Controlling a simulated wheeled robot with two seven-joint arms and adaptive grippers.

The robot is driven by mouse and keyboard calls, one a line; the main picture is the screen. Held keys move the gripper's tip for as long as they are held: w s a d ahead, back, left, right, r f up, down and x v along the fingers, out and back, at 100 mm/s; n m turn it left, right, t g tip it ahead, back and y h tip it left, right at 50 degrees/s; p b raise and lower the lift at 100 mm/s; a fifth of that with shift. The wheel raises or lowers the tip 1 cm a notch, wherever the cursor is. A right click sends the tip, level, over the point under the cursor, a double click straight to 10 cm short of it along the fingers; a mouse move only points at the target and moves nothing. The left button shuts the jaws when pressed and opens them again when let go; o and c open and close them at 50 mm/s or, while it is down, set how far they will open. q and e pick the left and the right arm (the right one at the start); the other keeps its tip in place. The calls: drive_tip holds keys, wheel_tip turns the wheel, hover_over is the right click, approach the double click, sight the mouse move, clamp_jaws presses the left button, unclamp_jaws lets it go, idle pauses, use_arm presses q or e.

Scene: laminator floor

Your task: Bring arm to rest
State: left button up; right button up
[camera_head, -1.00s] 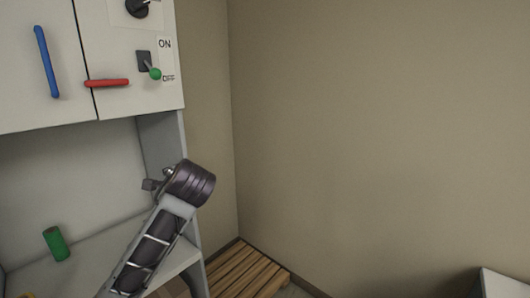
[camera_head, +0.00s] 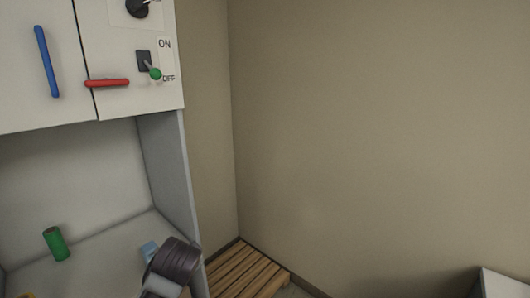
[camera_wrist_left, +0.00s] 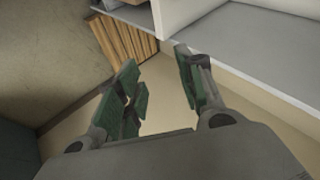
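My left gripper (camera_wrist_left: 157,62) shows in the left wrist view. Its two green-padded fingers are apart with nothing between them, above the floor near the wooden pallet (camera_wrist_left: 122,40). In the head view, a dark rounded joint of one of my arms (camera_head: 175,260) is low in the picture, in front of the shelf's right end. The rest of that arm is mostly below the frame, and neither gripper shows there. My right gripper is in no view.
The cabinet (camera_head: 60,110) has a blue handle (camera_head: 46,62), a red handle (camera_head: 107,83) and a green-knobbed lever (camera_head: 154,73) tilted toward OFF. A green cylinder (camera_head: 56,243) and a light blue object (camera_head: 149,251) are on the shelf (camera_head: 100,262). A white surface (camera_head: 503,284) is at lower right.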

use_arm(q)
drive_tip(key=s+f+n+g+h, duration=0.2)
drive_tip(key=s+f+n, duration=0.1)
drive_tip(key=s+f, duration=0.7)
drive_tip(key=s+f+n+g+h, duration=0.1)
drive_tip(key=s+f+n+g, duration=0.2)
drive_tip(key=s+f, duration=0.75)
drive_tip(key=s+f+g, duration=0.1)
drive_tip(key=s+f, duration=0.1)
drive_tip(key=f, duration=1.3)
drive_tip(key=s+f, duration=0.3)
drive_tip(key=f, duration=1.3)
drive_tip(key=s+a+f, duration=0.2)
drive_tip(key=s+f, duration=0.8)
drive_tip(key=s, duration=0.1)
drive_tip(key=s+a+f+g+b, duration=0.1)
drive_tip(key=s+f, duration=0.9)
drive_tip(key=s, duration=0.1)
drive_tip(key=shift+a+f+m, duration=0.25)
drive_tip(key=shift+a+m, duration=0.05)
drive_tip(key=shift+a, duration=0.1)
